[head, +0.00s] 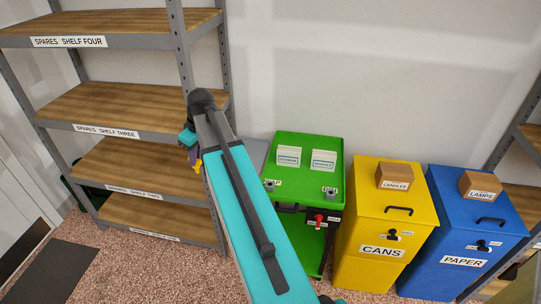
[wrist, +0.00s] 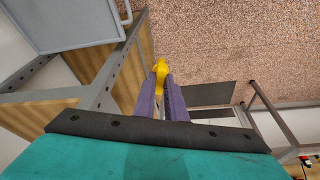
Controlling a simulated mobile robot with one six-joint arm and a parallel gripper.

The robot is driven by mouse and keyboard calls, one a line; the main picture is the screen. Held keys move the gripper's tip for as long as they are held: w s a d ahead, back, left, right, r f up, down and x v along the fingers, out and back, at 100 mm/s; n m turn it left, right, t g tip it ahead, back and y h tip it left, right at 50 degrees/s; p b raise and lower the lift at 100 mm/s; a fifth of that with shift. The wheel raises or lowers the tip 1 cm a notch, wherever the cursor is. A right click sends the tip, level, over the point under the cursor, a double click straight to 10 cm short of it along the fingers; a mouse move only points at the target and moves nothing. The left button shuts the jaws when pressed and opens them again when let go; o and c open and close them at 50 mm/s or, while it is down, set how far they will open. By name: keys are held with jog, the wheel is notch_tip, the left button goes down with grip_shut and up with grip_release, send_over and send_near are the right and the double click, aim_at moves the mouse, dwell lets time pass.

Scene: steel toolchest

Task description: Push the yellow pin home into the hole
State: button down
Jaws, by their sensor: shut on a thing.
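The yellow pin (wrist: 161,67) is held between the purple fingertips of my gripper (wrist: 162,80) in the wrist view, with its rounded yellow end standing out beyond them. In the head view the yellow pin (head: 198,165) is a small spot just below my gripper (head: 194,156), partly hidden by my arm. My gripper is shut on it in the air, in front of the shelf rack and left of the green cart. I cannot make out the hole in either view. The green cart (head: 309,141) has two small labelled metal fittings near its front edge, too small to read.
The shelf rack (head: 185,60) with wooden shelves stands close to my gripper on the left. A yellow cans bin (head: 370,220) and a blue paper bin (head: 450,225) stand right of the cart. A grey panel (wrist: 75,25) shows at the wrist view's upper left. Speckled floor (head: 150,270) is open in front.

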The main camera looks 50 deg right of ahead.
jog(key=s+d+f+n+p, duration=0.1)
jog(key=s+d, duration=0.3)
jog(key=d, duration=0.4)
jog(key=s+d+f+n+p, duration=0.1)
jog(key=s+d+f+p, duration=0.1)
jog(key=s+d, duration=0.3)
jog(key=s+d+f+n+y+p, duration=0.1)
jog(key=s+d+f, duration=0.3)
jog(key=d, duration=0.7)
jog(key=shift+s, duration=0.5)
jog(key=shift+d+f, duration=0.1)
jog(key=shift+f+b, duration=1.6)
jog(key=shift+f, duration=1.2)
jog(key=shift+w, duration=0.1)
jog(key=shift+f+b, duration=1.45)
jog(key=shift+f, duration=0.6)
jog(key=c, duration=1.7)
grip_release()
jog(key=shift+c, duration=0.2)
